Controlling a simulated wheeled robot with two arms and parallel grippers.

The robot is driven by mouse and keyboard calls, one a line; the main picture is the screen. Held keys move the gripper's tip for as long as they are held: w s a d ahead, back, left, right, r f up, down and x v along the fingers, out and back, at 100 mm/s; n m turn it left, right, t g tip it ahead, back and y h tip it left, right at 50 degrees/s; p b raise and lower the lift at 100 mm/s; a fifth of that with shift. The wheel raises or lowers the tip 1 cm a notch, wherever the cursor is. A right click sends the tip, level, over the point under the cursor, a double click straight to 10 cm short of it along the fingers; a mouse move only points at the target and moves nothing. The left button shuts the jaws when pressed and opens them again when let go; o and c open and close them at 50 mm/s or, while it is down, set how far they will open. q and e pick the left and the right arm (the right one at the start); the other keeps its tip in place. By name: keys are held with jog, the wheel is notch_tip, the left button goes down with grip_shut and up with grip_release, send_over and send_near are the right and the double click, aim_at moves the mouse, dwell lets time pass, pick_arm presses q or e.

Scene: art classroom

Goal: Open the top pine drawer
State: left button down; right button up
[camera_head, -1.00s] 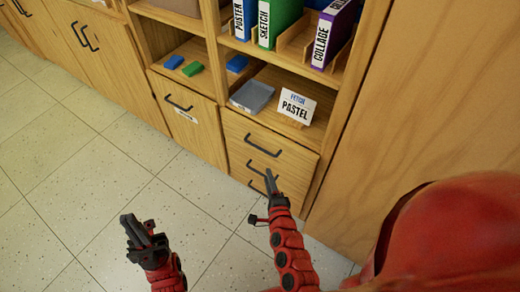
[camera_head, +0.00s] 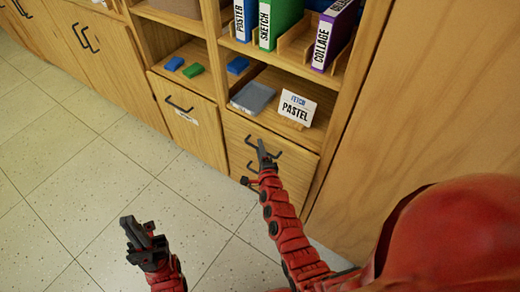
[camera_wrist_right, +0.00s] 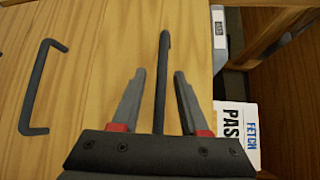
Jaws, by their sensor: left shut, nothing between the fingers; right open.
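The top pine drawer (camera_head: 300,161) under the PASTEL sign is closed, its front flush with the cabinet. Its dark bar handle (camera_wrist_right: 163,85) stands between the fingers of my right gripper (camera_wrist_right: 159,76) in the right wrist view, with a gap on each side. My right gripper (camera_head: 263,146) is open at this handle in the head view and hides part of it. The handle of the drawer below (camera_wrist_right: 43,88) is at the left in the wrist view. My left gripper (camera_head: 132,230) is shut and empty, over the floor at lower left.
A PASTEL sign (camera_head: 297,108) and a grey tray (camera_head: 252,97) stand on the shelf above the drawer. Another closed drawer front (camera_head: 195,130) is to the left. A plain wood panel (camera_head: 420,100) rises at the right. The tiled floor (camera_head: 80,180) in front is clear.

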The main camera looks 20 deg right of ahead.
grip_shut()
dwell(1.4)
